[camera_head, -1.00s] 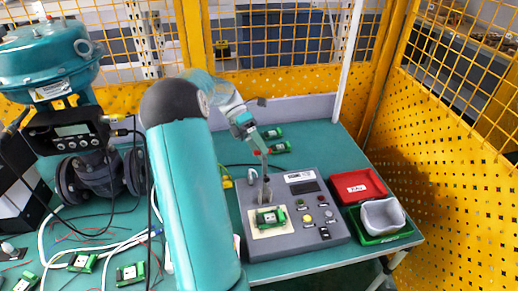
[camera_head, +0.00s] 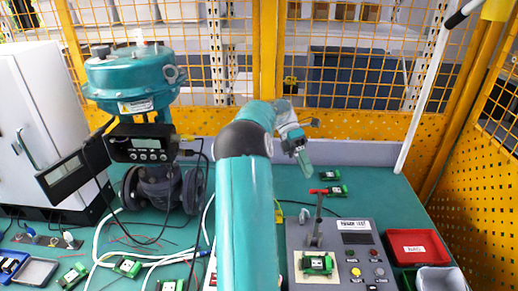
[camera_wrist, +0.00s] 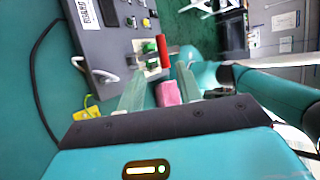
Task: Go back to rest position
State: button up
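My gripper (camera_head: 305,165) hangs above the far side of the grey test box (camera_head: 345,237), near its upright lever with a red handle (camera_head: 318,191); the fingers look apart from the handle. In the wrist view my gripper (camera_wrist: 160,88) has its two teal fingers spread, with nothing held between them. A green circuit board (camera_head: 317,264) sits in the box's fixture below the lever. The test box also shows beyond the fingers in the wrist view (camera_wrist: 88,35).
The valve with its teal actuator (camera_head: 132,82) and black positioner (camera_head: 142,143) stands left of my arm. A red bin (camera_head: 400,246) and a pale tray (camera_head: 440,280) lie right of the box. Loose boards (camera_head: 128,266) and cables cover the left table. Yellow mesh fencing (camera_head: 370,122) bounds the back.

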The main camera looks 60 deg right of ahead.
jog(key=w+a+r+m+t+h, duration=0.1)
jog(key=w+a+r+t+h, duration=0.25)
jog(key=w+a, duration=0.65)
jog(key=w+a+r+m+t+h, duration=0.2)
jog(key=w+a+r+h, duration=0.15)
jog(key=w+a, duration=0.65)
jog(key=s+a+m+t, duration=0.1)
jog(key=a+t, duration=0.3)
jog(key=a, duration=1.2)
jog(key=s+a+f+m+t, duration=0.1)
jog(key=a+t, duration=0.4)
jog(key=a, duration=1)
jog(key=shift+s+a+f+m, duration=0.35)
jog(key=shift+s+m, duration=0.25)
jog(key=shift+m, duration=0.4)
